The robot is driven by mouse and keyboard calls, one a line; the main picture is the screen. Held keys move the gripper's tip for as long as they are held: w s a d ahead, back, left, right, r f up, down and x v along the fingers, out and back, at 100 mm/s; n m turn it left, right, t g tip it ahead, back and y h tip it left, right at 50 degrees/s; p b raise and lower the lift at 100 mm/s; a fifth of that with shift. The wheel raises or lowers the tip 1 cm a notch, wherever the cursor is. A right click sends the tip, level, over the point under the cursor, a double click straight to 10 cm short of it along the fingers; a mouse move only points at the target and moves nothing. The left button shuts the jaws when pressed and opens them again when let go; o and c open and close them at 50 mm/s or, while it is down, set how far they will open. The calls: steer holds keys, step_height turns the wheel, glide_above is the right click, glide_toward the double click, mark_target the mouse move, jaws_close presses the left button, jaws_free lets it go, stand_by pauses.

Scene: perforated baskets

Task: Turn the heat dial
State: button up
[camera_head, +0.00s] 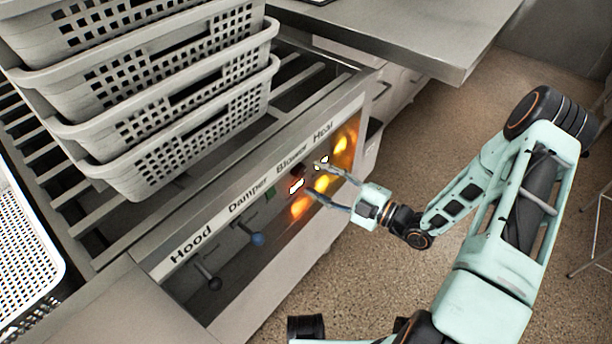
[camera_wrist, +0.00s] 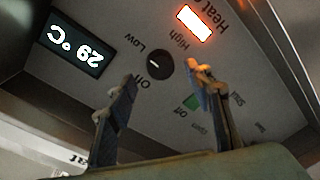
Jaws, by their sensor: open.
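The heat dial (camera_wrist: 160,67) is a round black knob with a small white mark, on a grey panel labelled Off, Low and High in the wrist view. My gripper (camera_wrist: 166,77) is open, with one finger on each side of the dial in that picture. I cannot tell whether either finger touches it. In the head view, my gripper (camera_head: 314,178) reaches the right part of the front control panel, below the Heat label (camera_head: 323,132). The dial cannot be made out clearly there.
A display (camera_wrist: 76,45) reads 29 °C upside down. A lit rectangle (camera_wrist: 195,23) and a green button (camera_wrist: 191,102) are near the dial. Damper (camera_head: 257,239) and Hood (camera_head: 213,283) levers stick out to the left. Stacked perforated baskets (camera_head: 190,120) stand above the panel.

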mark_target(303, 172)
steer(key=shift+b+x, duration=0.35)
steer(key=shift+x, duration=1.75)
steer(key=shift+c, duration=0.6)
steer(key=c, duration=1)
